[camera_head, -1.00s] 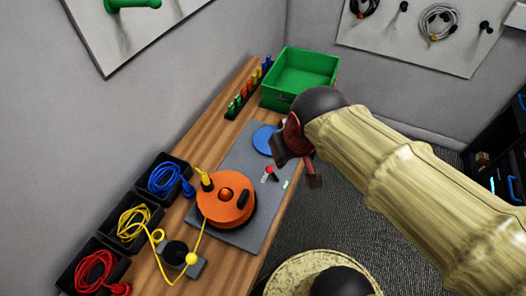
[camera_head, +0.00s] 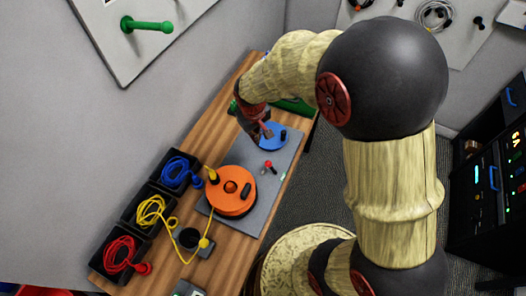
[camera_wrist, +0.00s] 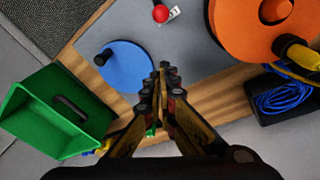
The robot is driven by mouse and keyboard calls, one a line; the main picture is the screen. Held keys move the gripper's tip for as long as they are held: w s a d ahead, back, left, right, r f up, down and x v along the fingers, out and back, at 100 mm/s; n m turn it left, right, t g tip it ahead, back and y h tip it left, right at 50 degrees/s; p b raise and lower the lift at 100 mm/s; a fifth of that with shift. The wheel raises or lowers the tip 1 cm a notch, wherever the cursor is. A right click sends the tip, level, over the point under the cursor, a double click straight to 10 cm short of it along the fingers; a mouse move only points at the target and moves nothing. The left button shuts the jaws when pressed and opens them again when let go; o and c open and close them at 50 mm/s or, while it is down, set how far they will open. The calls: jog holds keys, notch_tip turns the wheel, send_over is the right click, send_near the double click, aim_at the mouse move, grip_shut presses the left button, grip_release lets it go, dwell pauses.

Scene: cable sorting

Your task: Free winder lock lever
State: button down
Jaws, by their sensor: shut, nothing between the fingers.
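The lock lever with a red knob (camera_head: 268,165) stands on the grey base plate (camera_head: 262,204), between the orange reel (camera_head: 228,198) and the blue disc (camera_head: 268,142). In the wrist view its red knob (camera_wrist: 160,13) is at the top edge, beyond my fingertips. My gripper (camera_head: 263,131) is at the far end of the plate by the blue disc, pointing down. In the wrist view my gripper (camera_wrist: 164,72) is shut and empty, its tips beside the blue disc (camera_wrist: 130,68) in the picture. I cannot tell its height above the plate. The lever's foot is hard to make out.
The green bin (camera_wrist: 55,115) is close to my gripper, partly hidden by my arm in the head view. Black trays with blue, yellow and red cables (camera_head: 119,252) line the left. A yellow cable (camera_head: 176,252) runs from the reel past a black plug holder.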

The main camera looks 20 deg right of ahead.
aim_at(272, 168)
jog(key=f+b, duration=0.1)
jog(key=f, duration=0.2)
jog(key=w+f+b, duration=0.1)
jog(key=f, duration=0.2)
jog(key=d+f+b, duration=0.1)
jog(key=f, duration=0.2)
jog(key=shift+w+f, duration=0.25)
jog(key=shift+s+f, duration=0.1)
jog(key=shift+f, duration=0.1)
jog(key=shift+s+d+r+b, duration=0.1)
jog(key=shift+s+r+b, duration=0.05)
jog(key=shift+s, duration=0.45)
jog(key=shift+s+d+r+b, duration=0.1)
jog(key=shift+s+d+r, duration=0.1)
jog(key=shift+s, duration=0.35)
jog(key=shift+s+d+r+b, duration=0.1)
jog(key=shift+s+r+b, duration=0.05)
jog(key=shift+s, duration=0.45)
jog(key=shift+s+d+r+p, duration=0.1)
jog(key=shift+s+r+p, duration=0.05)
jog(key=shift+p, duration=0.2)
